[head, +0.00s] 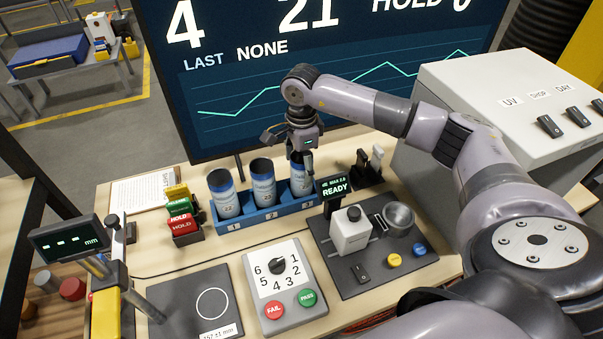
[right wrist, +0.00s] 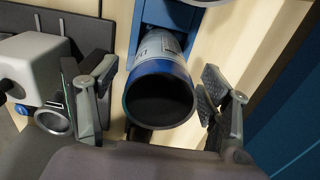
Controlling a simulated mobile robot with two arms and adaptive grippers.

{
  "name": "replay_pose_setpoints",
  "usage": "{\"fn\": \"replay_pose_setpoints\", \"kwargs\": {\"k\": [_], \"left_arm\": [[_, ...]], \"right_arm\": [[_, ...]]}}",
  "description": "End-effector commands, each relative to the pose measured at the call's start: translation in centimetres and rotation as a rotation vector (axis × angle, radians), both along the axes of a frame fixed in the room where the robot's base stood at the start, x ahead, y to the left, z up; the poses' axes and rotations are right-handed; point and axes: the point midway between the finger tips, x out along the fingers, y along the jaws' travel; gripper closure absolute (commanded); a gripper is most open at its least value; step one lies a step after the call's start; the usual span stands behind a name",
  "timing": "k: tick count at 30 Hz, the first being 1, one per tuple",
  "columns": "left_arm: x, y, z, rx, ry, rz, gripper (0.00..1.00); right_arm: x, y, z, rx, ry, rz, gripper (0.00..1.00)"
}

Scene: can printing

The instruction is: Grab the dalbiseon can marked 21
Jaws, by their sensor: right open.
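Three white-and-blue cans stand in a blue rack (head: 247,217) with slots labelled 1, 2 and 3: a left can (head: 226,204), a middle can (head: 264,192) and a right can (head: 299,184). Their printed markings are too small to read, so I cannot tell which is marked 21. My right gripper (head: 291,152) is above the right can, partly covering it in the head view. In the right wrist view, an open-topped can (right wrist: 160,65) with a dark inside lies between the spread fingers, with gaps on both sides. My left gripper is out of view.
A large screen (head: 225,85) showing 21 stands behind the rack. Red and green HOLD blocks (head: 182,222) stand left of it. A READY display (head: 335,187) and a white-block station (head: 350,230) are close on the right. A dial box (head: 279,283) is in front.

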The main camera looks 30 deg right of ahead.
Motion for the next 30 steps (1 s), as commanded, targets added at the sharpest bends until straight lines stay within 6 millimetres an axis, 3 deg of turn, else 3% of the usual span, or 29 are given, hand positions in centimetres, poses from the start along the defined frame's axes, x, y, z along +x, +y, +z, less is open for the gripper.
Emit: {"fn": "replay_pose_setpoints", "kwargs": {"k": [4, 11, 27, 30], "left_arm": [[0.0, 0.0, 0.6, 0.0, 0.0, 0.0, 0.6], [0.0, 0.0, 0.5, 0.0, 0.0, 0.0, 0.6], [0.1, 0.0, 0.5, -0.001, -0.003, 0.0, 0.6], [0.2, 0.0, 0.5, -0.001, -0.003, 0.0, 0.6]], "right_arm": [[-0.1, 0.0, -1.3, -0.001, 0.001, 0.0, 0.28], [0.0, 0.0, -1.5, -0.001, 0.0, 0.001, 0.28], [0.0, 0.0, -1.4, -0.001, -0.001, 0.0, 0.64], [0.0, 0.0, -1.4, -0.001, -0.001, 0.0, 0.64]]}}
